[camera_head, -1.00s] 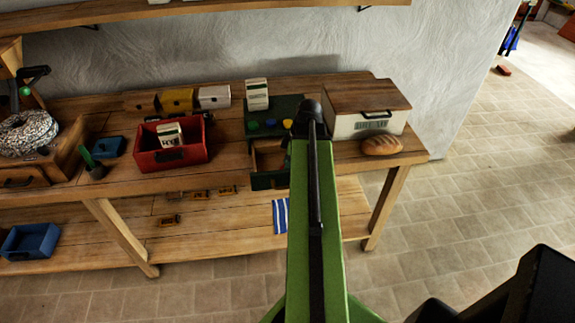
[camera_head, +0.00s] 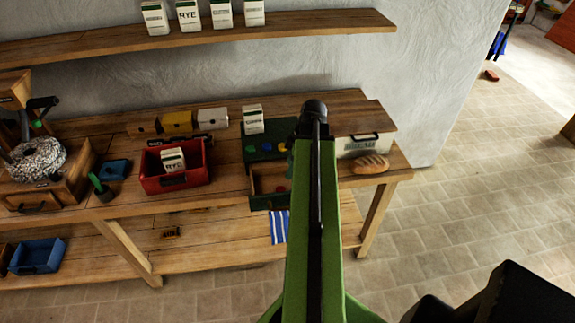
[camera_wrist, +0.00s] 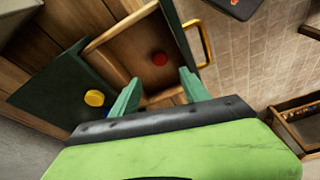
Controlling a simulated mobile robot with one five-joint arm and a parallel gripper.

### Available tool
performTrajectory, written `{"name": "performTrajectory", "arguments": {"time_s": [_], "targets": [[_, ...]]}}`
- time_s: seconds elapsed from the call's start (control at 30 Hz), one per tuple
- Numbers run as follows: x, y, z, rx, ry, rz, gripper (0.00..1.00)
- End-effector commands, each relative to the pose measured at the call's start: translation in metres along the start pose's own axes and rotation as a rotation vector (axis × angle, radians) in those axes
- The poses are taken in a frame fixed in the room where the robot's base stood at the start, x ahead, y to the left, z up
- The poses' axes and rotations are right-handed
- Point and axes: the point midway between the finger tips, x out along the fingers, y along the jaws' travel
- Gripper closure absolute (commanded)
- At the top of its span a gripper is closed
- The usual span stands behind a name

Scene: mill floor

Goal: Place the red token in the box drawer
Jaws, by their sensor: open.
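The green box (camera_head: 257,158) stands on the workbench with its drawer (camera_head: 267,202) pulled out. In the wrist view the red token (camera_wrist: 159,58) lies on the wooden floor of the open drawer (camera_wrist: 178,32); a bit of it also shows in the head view, partly hidden by my arm. My gripper (camera_wrist: 159,77) is open at the drawer, its two green fingers apart with nothing between them. The red token shows just beyond the fingertips, clear of both. In the head view my arm hides most of the gripper.
Green, blue and yellow tokens (camera_wrist: 94,98) lie on the box top, with a white carton (camera_head: 253,120) behind. A red crate (camera_head: 174,182) stands left. A bread loaf (camera_head: 370,164) and bread box (camera_head: 365,146) are right. A shelf (camera_head: 200,42) with cartons runs above.

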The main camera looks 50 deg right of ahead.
Motion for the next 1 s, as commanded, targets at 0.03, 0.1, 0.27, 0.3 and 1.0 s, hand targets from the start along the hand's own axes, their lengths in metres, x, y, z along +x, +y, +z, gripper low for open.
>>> {"name": "performTrajectory", "arguments": {"time_s": [0.03,0.1,0.27,0.3,1.0], "targets": [[-0.004,0.000,0.000,0.000,0.000,0.000,0.46],[-0.003,0.000,0.001,0.000,0.000,0.000,0.46],[-0.001,0.000,0.001,0.001,0.000,0.000,0.46],[-0.001,0.000,0.000,0.001,0.000,0.000,0.46],[0.099,-0.242,-0.329,0.567,-0.258,0.064,0.46]]}}
